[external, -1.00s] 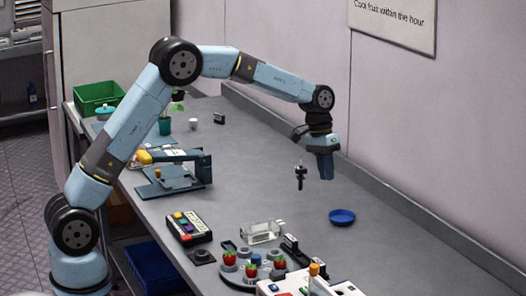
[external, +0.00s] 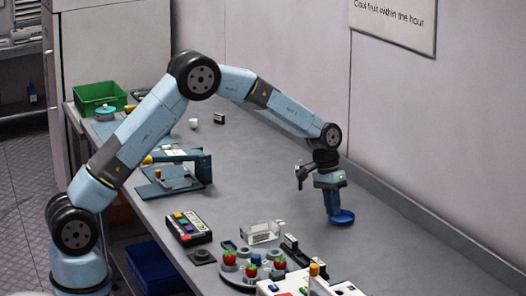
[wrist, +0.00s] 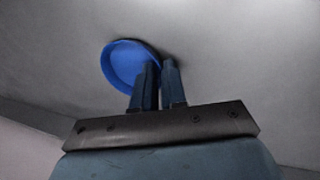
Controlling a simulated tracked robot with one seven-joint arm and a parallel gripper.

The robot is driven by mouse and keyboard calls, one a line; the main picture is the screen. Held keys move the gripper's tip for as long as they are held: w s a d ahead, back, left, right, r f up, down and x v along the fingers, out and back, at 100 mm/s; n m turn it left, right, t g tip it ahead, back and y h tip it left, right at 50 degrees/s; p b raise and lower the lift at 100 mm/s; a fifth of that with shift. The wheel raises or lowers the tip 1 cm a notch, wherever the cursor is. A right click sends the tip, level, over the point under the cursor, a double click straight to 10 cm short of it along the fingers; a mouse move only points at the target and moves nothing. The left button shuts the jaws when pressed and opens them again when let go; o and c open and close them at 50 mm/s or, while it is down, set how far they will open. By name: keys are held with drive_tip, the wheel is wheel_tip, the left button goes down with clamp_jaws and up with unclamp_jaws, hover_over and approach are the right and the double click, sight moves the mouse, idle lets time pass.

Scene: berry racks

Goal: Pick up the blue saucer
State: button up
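The blue saucer (external: 346,218) lies on the grey bench, right of centre in the external view. My gripper (external: 334,214) points down at its left side, with the fingertips at the rim. In the wrist view the saucer (wrist: 120,66) shows to the left of my two fingers (wrist: 160,64), and its near-right edge is hidden behind them. The fingers stand close together with a narrow gap. I cannot tell whether the rim is between them or whether they press on it.
A round holder (external: 238,278) with red berries, a clear box (external: 262,231) and a white device (external: 330,290) stand in front of the saucer. A keypad box (external: 188,228) and a teal press (external: 200,170) stand left. The wall runs behind; the bench right of the saucer is clear.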

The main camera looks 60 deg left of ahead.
drive_tip(key=shift+c, duration=0.3)
clamp_jaws()
